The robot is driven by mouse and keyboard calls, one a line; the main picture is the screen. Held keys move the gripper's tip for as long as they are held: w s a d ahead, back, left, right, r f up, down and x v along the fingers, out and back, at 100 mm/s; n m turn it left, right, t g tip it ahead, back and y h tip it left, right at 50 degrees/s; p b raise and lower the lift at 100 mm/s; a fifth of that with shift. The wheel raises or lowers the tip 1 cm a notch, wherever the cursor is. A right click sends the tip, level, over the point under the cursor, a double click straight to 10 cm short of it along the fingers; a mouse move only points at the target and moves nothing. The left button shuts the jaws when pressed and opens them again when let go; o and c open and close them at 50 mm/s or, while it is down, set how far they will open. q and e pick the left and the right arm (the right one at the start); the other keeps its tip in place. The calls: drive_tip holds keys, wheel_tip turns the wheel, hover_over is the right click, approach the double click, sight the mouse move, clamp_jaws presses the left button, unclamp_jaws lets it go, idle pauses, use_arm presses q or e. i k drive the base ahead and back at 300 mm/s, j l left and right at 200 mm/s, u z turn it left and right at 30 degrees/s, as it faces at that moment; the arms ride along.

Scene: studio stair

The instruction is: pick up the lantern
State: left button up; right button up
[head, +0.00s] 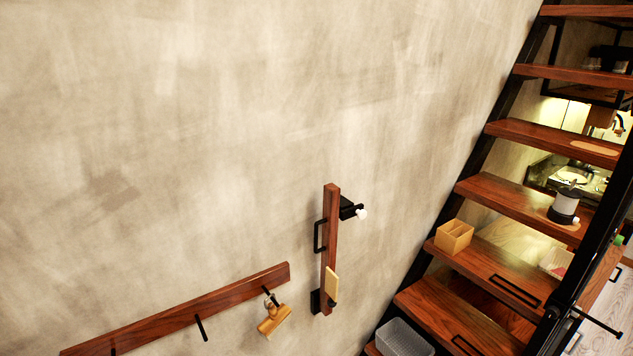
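A small lantern-like object (565,203) stands upright on a wooden stair tread (506,199) at the right of the head view. It has a pale body, a dark base, a dark top and a small white knob low on its right side. It rests on a lighter round patch, near the right end of the tread. Neither of my grippers shows in this view, and nothing is seen touching the object.
The open staircase has a black side rail (590,245). A divided wooden box (454,236) sits on the tread below, and a clear plastic bin (403,339) lower down. A peg rail (190,312) with a hanging brush (273,321) is on the bare wall (200,120).

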sight(567, 199)
drive_tip(key=z, duration=1.45)
